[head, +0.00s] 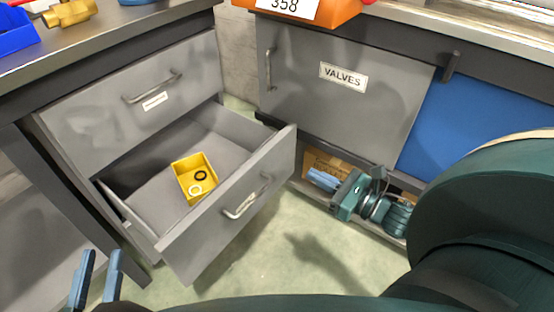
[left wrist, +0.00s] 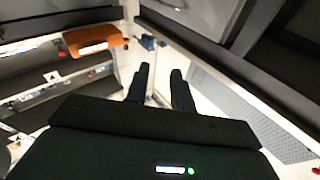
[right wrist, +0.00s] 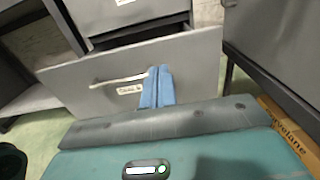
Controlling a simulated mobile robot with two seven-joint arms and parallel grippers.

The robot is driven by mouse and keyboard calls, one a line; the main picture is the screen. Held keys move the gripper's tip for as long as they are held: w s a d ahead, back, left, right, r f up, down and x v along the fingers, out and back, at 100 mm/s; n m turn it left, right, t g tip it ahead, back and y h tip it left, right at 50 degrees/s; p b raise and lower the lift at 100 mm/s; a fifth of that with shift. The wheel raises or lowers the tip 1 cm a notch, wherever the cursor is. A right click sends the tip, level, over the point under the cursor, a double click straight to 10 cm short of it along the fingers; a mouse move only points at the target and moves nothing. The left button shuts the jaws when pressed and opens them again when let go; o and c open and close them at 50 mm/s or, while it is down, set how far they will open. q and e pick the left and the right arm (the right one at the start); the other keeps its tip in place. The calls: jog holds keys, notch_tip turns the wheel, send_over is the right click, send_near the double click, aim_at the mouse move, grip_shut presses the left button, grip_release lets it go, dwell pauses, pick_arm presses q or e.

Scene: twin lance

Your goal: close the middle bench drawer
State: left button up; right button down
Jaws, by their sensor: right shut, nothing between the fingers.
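The middle bench drawer (head: 222,222) is pulled out of the grey bench, below a shut upper drawer (head: 140,105). Its front has a bar handle (head: 246,198), and it holds a yellow bin (head: 195,178) with two small rings. My right gripper (head: 322,180) is shut and empty, to the right of the drawer front in the head view. In the right wrist view its fingers (right wrist: 157,88) point at the drawer front (right wrist: 195,65), just right of the handle (right wrist: 118,80); contact cannot be told. My left gripper (head: 97,278) is open and empty at the lower left.
A cabinet with a grey door labelled VALVES (head: 335,85) and a blue panel (head: 455,125) stands to the right. A cardboard box (head: 322,164) is on its low shelf, behind my right gripper. Open floor (head: 285,245) lies before the drawer.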

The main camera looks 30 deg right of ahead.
aim_at(270, 152)
jog(key=b+x, duration=0.3)
jog(key=x, duration=0.6)
jog(key=shift+w+a+f, duration=0.1)
jog(key=shift+w, duration=0.3)
jog(key=shift+w+a, duration=0.1)
jog(key=shift+w, duration=0.15)
jog(key=shift+w+a, duration=0.1)
jog(key=shift+w, duration=0.2)
pick_arm(q)
jog(key=shift+w+d+r+t+h, duration=0.15)
jog(key=shift+w+r+t+h, duration=0.2)
jog(key=shift+r+h, duration=0.25)
jog(key=shift+f, duration=0.1)
